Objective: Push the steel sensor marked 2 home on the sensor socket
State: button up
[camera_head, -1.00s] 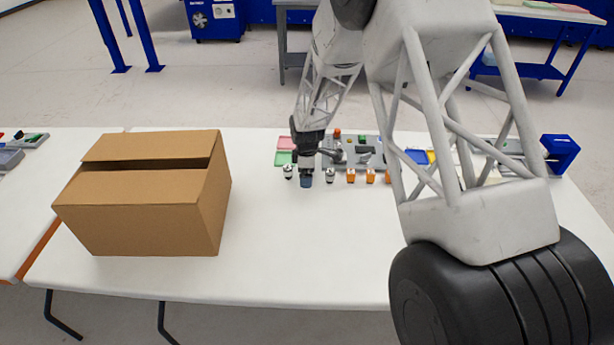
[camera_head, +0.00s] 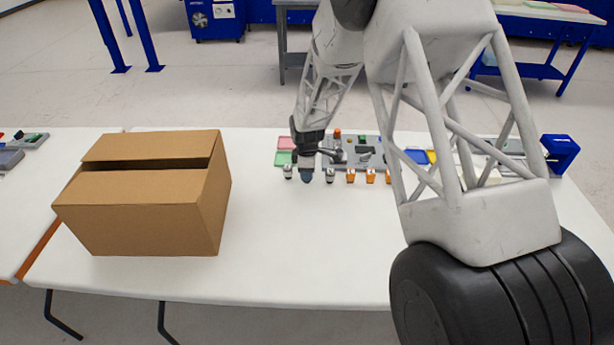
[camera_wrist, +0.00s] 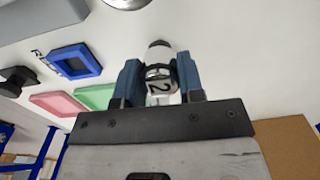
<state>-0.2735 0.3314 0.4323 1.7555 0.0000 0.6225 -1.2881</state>
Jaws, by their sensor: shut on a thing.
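My gripper (camera_wrist: 160,82) is shut on the steel sensor marked 2 (camera_wrist: 158,72). The sensor sits between the blue fingers, its number facing the wrist camera and its pale, rounded end showing beyond the fingertips. In the head view, my gripper (camera_head: 306,175) is over the white table, in the gap between two small steel pieces; the held sensor cannot be made out there. I cannot tell in either view which part is the sensor socket.
The steel pieces stand left (camera_head: 288,171) and right (camera_head: 330,175) of my gripper, with orange pieces (camera_head: 371,176) further right. A grey fixture board (camera_head: 352,160) lies behind. A cardboard box (camera_head: 150,205) stands at left. The table's front is clear.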

jog(key=shift+r, duration=0.25)
dwell(0.3)
jog(key=shift+r, duration=2.2)
jog(key=w+d+r, duration=0.8)
jog(key=w+d, duration=0.1)
jog(key=d, duration=0.2)
jog(key=shift+r, duration=0.4)
jog(key=shift+f, duration=0.15)
jog(key=shift+f, duration=2.95)
jog(key=shift+f, duration=1.25)
